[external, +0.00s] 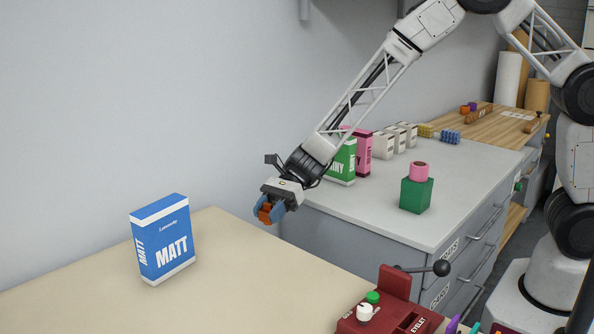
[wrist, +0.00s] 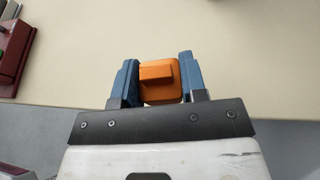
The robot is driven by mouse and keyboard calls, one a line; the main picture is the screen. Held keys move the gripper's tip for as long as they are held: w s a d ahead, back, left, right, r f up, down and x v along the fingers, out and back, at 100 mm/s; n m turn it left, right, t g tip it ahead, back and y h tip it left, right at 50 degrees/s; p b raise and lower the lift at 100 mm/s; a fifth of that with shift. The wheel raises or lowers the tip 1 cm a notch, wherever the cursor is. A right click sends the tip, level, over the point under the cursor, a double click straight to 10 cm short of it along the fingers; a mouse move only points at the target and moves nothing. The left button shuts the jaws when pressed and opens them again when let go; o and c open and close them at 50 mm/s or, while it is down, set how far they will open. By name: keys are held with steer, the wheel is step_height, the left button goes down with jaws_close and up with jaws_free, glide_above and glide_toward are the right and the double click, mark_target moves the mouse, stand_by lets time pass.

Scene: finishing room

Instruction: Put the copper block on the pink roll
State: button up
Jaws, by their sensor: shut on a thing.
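The copper block (wrist: 160,80) is orange-brown and sits between the two blue fingers of my gripper (wrist: 158,84) in the wrist view. My gripper (external: 268,210) is shut on it in the external view, where the block (external: 265,212) is partly covered by a finger. It is held in the air near the edge of the beige table. The pink roll (external: 419,171) stands on top of a green block (external: 416,195) on the grey cabinet top, to the right of my gripper and apart from it.
A blue MATT box (external: 162,238) stands on the beige table (external: 215,280). A red machine with a lever (external: 390,310) is at the front. Green (external: 342,162) and pink (external: 363,153) boxes and several pale boxes stand at the back of the grey cabinet top (external: 350,205).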

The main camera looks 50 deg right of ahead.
stand_by(0.3)
steer(key=w+d+r+m+t, duration=0.1)
steer(key=d+r, duration=0.4)
steer(key=d, duration=0.7)
steer(key=shift+d+m+t, duration=0.15)
steer(key=shift+m+t, duration=0.45)
steer(key=shift+t, duration=0.2)
steer(key=s+d+r+m+t, duration=0.1)
steer(key=d+r, duration=0.3)
steer(key=d, duration=0.8)
steer(key=shift+s+d+r+m+t, duration=0.15)
steer(key=shift+s+d+m+t, duration=0.25)
steer(key=shift+m+t, duration=0.3)
steer(key=s+d+r+m+t+h, duration=0.1)
steer(key=s+d+r, duration=0.1)
steer(key=d, duration=0.5)
steer(key=s+d+r+m+t, duration=0.1)
steer(key=s+d+m+t, duration=0.1)
steer(key=s+d, duration=0.2)
steer(key=d, duration=0.3)
steer(key=shift+s+r+t+h, duration=0.2)
steer(key=shift+r+t+h, duration=0.1)
steer(key=shift+r+h, duration=0.1)
steer(key=r+m+t+h, duration=0.1)
steer(key=m+t+h, duration=0.1)
steer(key=m+t, duration=0.1)
glide_above(420, 164)
steer(key=shift+r, duration=0.1)
steer(key=shift+f, duration=2.2)
